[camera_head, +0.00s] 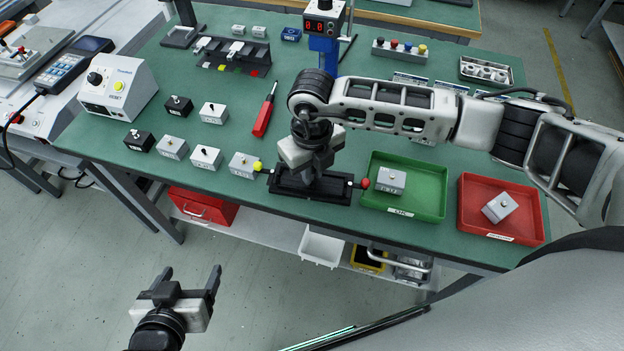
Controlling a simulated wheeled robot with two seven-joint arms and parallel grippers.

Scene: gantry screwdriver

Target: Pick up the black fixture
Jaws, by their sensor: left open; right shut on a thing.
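Two small black boxes with switches stand on the green bench at the left, one further back (178,107) and one nearer the front edge (138,141). A low black holder (283,183) lies at the front middle of the bench, with a yellow and a red knob at its ends. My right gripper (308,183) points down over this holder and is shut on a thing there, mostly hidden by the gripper. I cannot tell exactly what it is. My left gripper (190,276) is open and empty, low in front of the bench over the floor.
Several light grey boxes (173,147) stand near the black ones. A red-handled screwdriver (262,120) lies behind. A green tray (430,203) and a red tray (532,220) at the right each hold one grey box. A blue screwdriver stand (325,57) is behind my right arm.

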